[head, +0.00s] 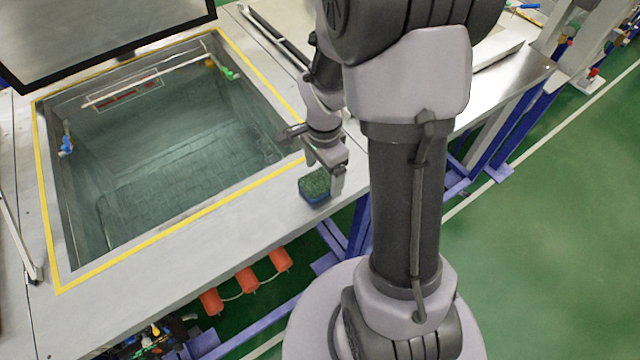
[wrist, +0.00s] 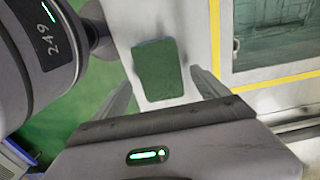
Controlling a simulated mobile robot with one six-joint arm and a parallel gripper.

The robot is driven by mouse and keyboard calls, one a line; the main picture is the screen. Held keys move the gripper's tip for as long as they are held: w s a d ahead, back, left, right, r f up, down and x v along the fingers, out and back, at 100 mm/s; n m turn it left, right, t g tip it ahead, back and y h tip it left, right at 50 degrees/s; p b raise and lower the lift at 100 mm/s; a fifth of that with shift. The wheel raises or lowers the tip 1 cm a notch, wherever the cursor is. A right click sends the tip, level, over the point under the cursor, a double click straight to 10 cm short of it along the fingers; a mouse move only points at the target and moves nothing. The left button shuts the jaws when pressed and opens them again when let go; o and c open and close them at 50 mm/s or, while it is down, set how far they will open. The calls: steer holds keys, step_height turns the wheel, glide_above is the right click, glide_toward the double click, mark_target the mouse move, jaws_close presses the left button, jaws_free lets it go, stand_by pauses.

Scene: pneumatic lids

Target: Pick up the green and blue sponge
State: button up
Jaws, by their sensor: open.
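The sponge (head: 315,186) is a small block with a green top and a blue lower part. It lies on the light grey bench edge, right of the yellow-framed opening. In the wrist view the sponge (wrist: 158,69) shows its green face between my two open fingers, with its lower end near them. My gripper (head: 326,172) is open just above or beside the sponge in the head view; one finger hides part of its right side. In the wrist view my gripper (wrist: 166,88) holds nothing. I cannot tell whether a finger touches the sponge.
A sunken bay (head: 180,150) with a yellow border lies to the left, under a raised dark-framed lid (head: 100,35). Orange-red parts (head: 248,280) hang below the bench front. Blue frame legs (head: 500,130) stand on the green floor (head: 540,230), which is open at right.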

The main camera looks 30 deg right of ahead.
step_height(320, 180, down, 2)
steer(key=shift+w+f, duration=0.1)
steer(key=c, duration=1.6)
steer(key=shift+o, duration=0.2)
steer(key=shift+r+p, duration=0.75)
steer(key=shift+r, duration=1.35)
steer(key=s+r+b, duration=0.1)
steer(key=s+b, duration=0.6)
steer(key=s, duration=0.9)
steer(key=shift+b, duration=0.35)
